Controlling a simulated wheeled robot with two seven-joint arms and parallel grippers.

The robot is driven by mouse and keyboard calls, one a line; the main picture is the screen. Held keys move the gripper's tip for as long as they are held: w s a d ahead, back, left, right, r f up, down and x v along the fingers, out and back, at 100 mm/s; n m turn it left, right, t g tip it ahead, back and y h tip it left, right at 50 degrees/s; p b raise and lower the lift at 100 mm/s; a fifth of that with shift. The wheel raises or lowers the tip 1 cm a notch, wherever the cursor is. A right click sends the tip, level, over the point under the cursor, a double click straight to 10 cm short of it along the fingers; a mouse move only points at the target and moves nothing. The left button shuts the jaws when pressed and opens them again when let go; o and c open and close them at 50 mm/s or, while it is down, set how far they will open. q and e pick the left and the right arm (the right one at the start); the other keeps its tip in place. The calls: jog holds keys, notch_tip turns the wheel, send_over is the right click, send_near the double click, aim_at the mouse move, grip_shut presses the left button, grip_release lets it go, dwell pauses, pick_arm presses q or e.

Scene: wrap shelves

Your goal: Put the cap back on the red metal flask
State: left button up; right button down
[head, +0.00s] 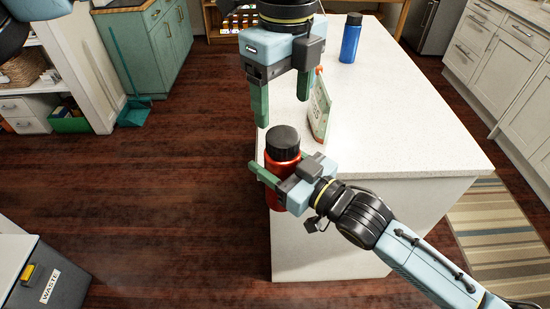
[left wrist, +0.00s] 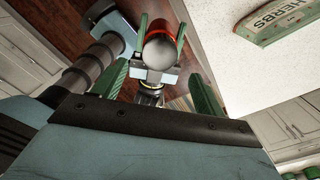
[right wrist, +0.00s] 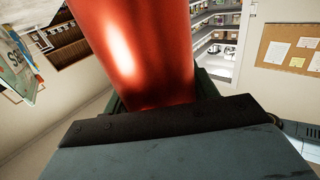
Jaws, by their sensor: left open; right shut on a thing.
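The red metal flask (head: 282,163) is upright beside the near left corner of the white counter, and a black cap (head: 283,138) sits on its top. How tightly the cap sits cannot be told. My right gripper (head: 284,176) is shut around the flask's body, which fills the middle of the right wrist view (right wrist: 135,50). My left gripper (head: 282,108) is open and empty, pointing down just above the cap. In the left wrist view the cap's pale, shiny top (left wrist: 159,52) shows beyond the open fingers, with the red flask rim around it.
The white counter (head: 400,120) lies to the right. An herbs packet (head: 320,108) stands near its left edge, close to both grippers. A blue bottle (head: 351,38) stands farther back. A waste bin (head: 50,280) is at the lower left; the wooden floor on the left is clear.

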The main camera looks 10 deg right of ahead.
aim_at(285, 136)
pick_arm(q)
notch_tip(285, 136, down, 8)
jog(key=shift+r, duration=0.15)
dwell(0.4)
jog(key=c, duration=1)
jog(key=m, duration=1.3)
jog(key=o, duration=1.1)
jog(key=shift+d, duration=0.15)
